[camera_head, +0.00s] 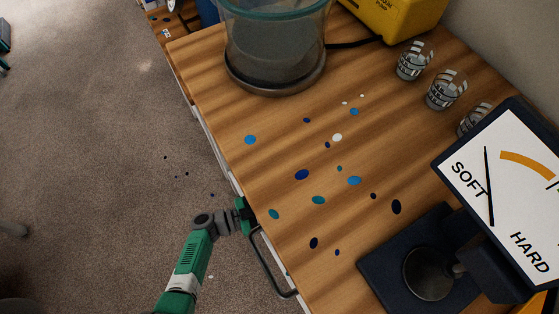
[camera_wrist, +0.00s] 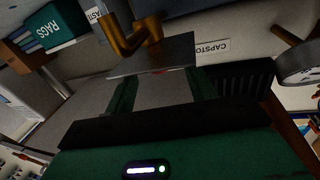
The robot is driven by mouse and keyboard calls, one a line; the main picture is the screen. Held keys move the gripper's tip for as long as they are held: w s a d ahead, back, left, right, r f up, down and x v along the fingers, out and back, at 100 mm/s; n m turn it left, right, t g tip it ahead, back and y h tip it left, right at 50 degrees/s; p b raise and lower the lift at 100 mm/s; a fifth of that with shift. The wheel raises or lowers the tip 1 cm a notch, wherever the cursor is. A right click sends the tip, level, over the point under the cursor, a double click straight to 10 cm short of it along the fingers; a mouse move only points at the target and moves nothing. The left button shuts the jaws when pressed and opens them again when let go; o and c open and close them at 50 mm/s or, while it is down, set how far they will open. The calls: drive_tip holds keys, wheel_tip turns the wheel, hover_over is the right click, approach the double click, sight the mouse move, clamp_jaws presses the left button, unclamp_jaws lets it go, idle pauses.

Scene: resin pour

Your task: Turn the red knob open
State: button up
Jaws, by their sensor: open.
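I cannot make out the red knob clearly in either view. In the wrist view, a brass-coloured pipe fitting (camera_wrist: 135,38) stands ahead with a flat grey plate (camera_wrist: 150,60) in front of it. A thin reddish sliver (camera_wrist: 188,70) shows at the plate's lower edge; I cannot tell whether it is the knob. My gripper (camera_wrist: 165,88) is open, its two green fingers apart below the plate, with nothing seen held. In the head view, my gripper (camera_head: 243,215) is at the bench's left edge, beside a dark handle (camera_head: 268,268).
The wooden bench (camera_head: 270,115) carries a clear vessel (camera_head: 275,50), patterned cups (camera_head: 443,92), a yellow machine (camera_head: 400,15) and a SOFT/HARD dial (camera_head: 515,190). The wrist view shows a RAGS box (camera_wrist: 50,32), a CAPSTO label (camera_wrist: 222,47) and a round gauge (camera_wrist: 300,65).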

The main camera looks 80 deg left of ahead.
drive_tip(key=s, duration=0.2)
drive_tip(key=s+d, duration=0.1)
drive_tip(key=s, duration=0.2)
drive_tip(key=shift+s, duration=0.35)
